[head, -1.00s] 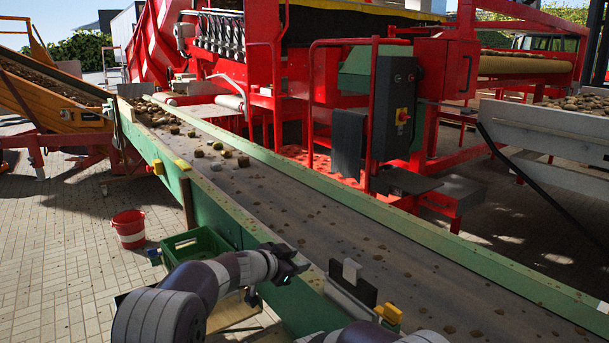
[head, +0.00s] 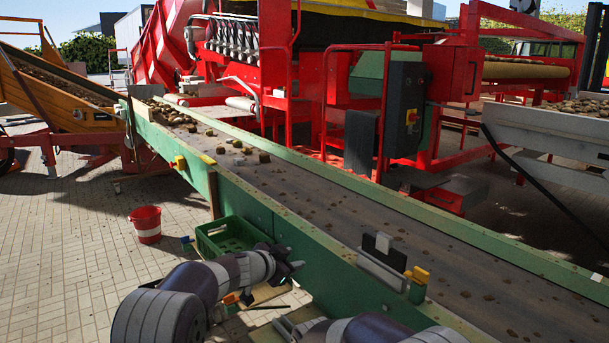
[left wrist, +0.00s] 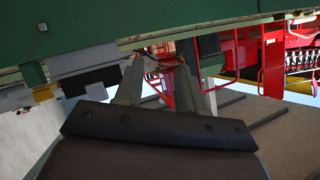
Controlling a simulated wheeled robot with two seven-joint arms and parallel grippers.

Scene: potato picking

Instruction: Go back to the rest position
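My left gripper (head: 288,264) is in front of the near green side wall of the conveyor (head: 330,262) in the head view, outside the belt. In the left wrist view its two fingers (left wrist: 158,68) stand apart with nothing between them. My right arm (head: 370,328) shows only in part at the bottom edge of the head view. Its finger state cannot be made out. Several potatoes (head: 264,157) lie spaced on the belt, with more heaped at its far left end.
A green crate (head: 207,246) stands beside the conveyor, behind my left gripper. A black and white plate (head: 383,250) rises from the conveyor's near edge. Red machinery stands behind the belt. The paving at left is mostly clear.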

